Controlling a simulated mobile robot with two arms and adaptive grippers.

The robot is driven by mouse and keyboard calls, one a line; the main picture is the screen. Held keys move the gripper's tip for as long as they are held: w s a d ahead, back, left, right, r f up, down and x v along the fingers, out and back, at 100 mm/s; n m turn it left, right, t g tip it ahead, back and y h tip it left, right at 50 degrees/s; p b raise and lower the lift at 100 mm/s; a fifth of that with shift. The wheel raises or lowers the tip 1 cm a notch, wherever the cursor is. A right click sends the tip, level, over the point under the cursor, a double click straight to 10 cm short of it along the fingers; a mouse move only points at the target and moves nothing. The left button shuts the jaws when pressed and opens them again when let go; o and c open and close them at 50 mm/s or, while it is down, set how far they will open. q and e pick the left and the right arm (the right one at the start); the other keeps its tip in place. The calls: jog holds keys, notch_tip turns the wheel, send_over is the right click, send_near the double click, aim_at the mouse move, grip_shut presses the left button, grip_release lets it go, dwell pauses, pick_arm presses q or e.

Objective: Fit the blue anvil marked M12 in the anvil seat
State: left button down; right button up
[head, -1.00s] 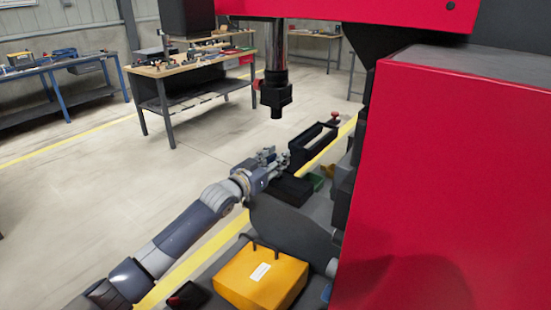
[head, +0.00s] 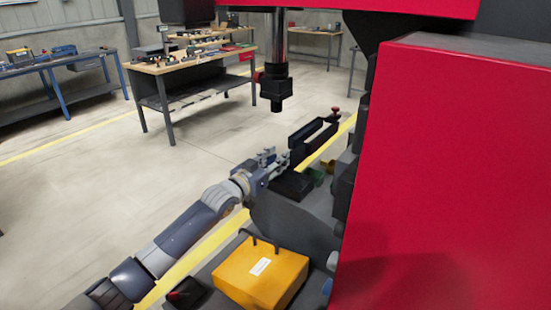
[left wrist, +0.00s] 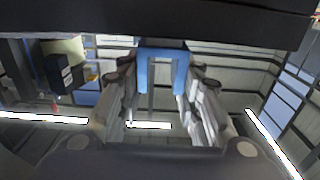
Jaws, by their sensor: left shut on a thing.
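My left gripper (head: 266,160) is beside the red press, at the near end of a black slotted frame (head: 313,142) and close to a low black block (head: 292,186). In the left wrist view its two fingers (left wrist: 160,98) are closed on a blue piece, which I take for the blue anvil (left wrist: 146,66). It shows as a blue U-shaped outline between the fingertips. No M12 mark is readable. I cannot tell which black part is the anvil seat, nor whether the blue piece touches it. My right gripper is in neither view.
The black ram (head: 275,85) hangs above and beyond my left gripper. A yellow box (head: 262,273) with a white label sits at the front. The red press housing (head: 440,180) fills the right side. Workbenches (head: 190,68) stand behind, with open floor on the left.

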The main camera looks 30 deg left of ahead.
pick_arm(q)
jog(key=shift+f, duration=0.35)
jog(key=c, duration=1.1)
grip_release()
jog(key=shift+o, duration=0.2)
jog(key=shift+f, duration=0.15)
jog(key=s+a, duration=0.1)
jog(key=s, duration=1.1)
jog(key=shift+a, duration=0.25)
